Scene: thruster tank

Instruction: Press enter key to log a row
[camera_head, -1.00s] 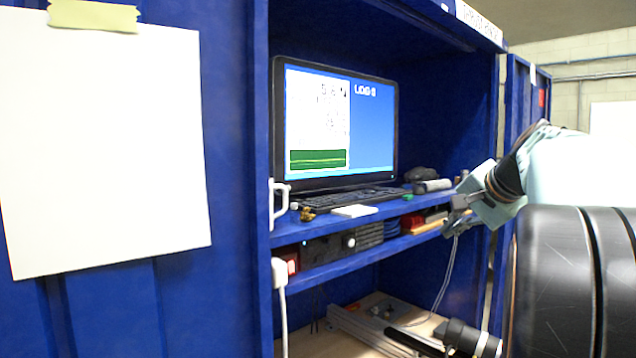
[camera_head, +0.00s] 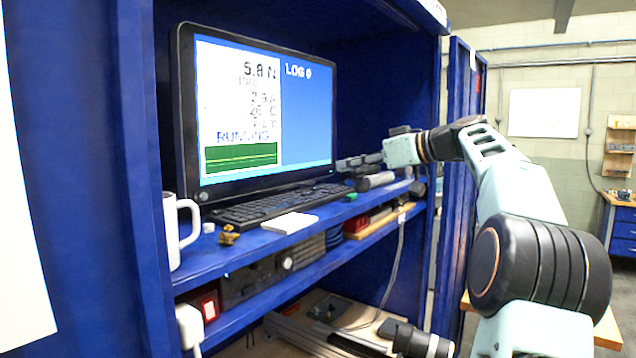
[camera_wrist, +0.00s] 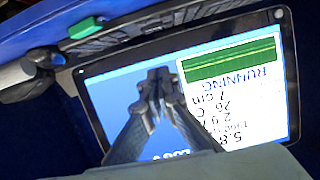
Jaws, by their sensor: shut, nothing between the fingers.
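A black keyboard (camera_head: 270,205) lies on the blue shelf in front of the monitor (camera_head: 262,115). The monitor reads "5.8 N", "RUNNING" and "LOG 0". My gripper (camera_head: 345,163) is shut and empty, near the monitor's lower right corner and above the keyboard's right end. In the wrist view my gripper (camera_wrist: 158,76) shows in front of the screen (camera_wrist: 215,88), with the keyboard (camera_wrist: 170,30) beyond the fingertips, along the top edge. No contact with the keys shows.
A white mug (camera_head: 176,232), a white pad (camera_head: 290,222) and a small brass item (camera_head: 228,236) stand on the shelf's left and front. A green block (camera_head: 351,197) and a grey cylinder (camera_head: 375,181) lie right of the keyboard. The cabinet's right wall is close to my arm.

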